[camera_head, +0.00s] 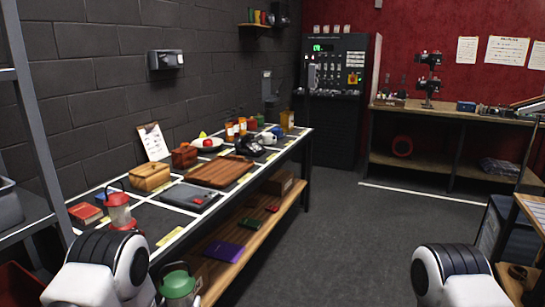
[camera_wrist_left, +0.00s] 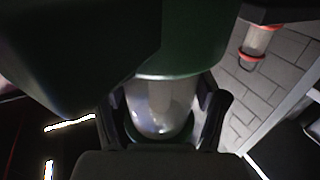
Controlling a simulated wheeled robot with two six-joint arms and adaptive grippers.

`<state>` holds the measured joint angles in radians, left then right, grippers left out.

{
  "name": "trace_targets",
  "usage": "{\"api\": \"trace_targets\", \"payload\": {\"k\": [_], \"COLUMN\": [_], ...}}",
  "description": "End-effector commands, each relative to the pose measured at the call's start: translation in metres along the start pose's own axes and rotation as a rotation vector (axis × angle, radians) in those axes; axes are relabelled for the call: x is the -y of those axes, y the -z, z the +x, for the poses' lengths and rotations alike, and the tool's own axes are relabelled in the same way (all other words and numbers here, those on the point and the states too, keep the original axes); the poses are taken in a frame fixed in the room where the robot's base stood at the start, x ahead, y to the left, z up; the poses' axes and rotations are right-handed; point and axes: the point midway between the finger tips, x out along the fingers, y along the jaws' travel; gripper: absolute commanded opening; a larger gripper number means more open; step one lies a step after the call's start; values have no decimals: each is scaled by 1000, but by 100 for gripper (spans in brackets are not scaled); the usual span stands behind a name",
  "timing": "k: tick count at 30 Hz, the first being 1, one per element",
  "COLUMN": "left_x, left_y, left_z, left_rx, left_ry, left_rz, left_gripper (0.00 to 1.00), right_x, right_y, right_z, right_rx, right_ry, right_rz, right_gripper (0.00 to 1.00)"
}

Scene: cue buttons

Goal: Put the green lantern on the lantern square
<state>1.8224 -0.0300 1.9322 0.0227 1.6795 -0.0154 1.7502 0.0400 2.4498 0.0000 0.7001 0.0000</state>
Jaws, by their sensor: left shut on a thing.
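The green lantern (camera_head: 177,284) is low in the head view, beside my white left arm and in front of the long table. In the left wrist view the green lantern (camera_wrist_left: 160,105) fills the middle, its clear glass between the two dark fingers. My left gripper (camera_wrist_left: 162,125) is shut on it. The head view mostly hides this gripper behind the arm. The table top (camera_head: 160,217) is split into squares by white lines with small yellow labels. I cannot read which label marks the lantern square. My right gripper is out of view; only its white arm shows.
A red lantern (camera_head: 118,211) stands at the table's near end beside a red book (camera_head: 84,213). A grey device (camera_head: 189,196), wooden tray (camera_head: 221,171) and wooden box (camera_head: 150,176) occupy other squares. The lower shelf (camera_head: 222,270) holds a purple book (camera_head: 224,251). Open floor lies right.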

Motion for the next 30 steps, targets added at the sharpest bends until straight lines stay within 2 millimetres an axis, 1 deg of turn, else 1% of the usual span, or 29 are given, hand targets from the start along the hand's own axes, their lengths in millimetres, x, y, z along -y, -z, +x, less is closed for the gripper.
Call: {"api": "trace_targets", "payload": {"k": [1,3,6,8,10,14,16,18,21,30], "left_x": [-14,-28,-42,-47,-45,-40,-40,-40,-39,-39], "left_y": [-1,-5,-3,1,10,22,30,37,45,45], "left_z": [-8,-19,-30,-35,-38,-41,-52,-68,-81,-82], "left_rx": [1,-1,-4,-5,-6,-4,-2,0,-2,-4], "left_ry": [-16,-28,-35,-32,-15,5,6,5,6,7], "left_rz": [2,1,2,2,2,1,2,1,2,1], "left_gripper": [6,6,6,6,6,6,6,6,6,6], "right_x": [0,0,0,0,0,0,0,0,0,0], "right_y": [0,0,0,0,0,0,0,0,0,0], "right_z": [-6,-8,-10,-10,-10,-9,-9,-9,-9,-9], "right_rx": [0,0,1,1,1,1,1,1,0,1], "right_ry": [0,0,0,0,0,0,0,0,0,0], "right_rz": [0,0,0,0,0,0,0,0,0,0], "right_gripper": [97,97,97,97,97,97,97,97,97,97]}}
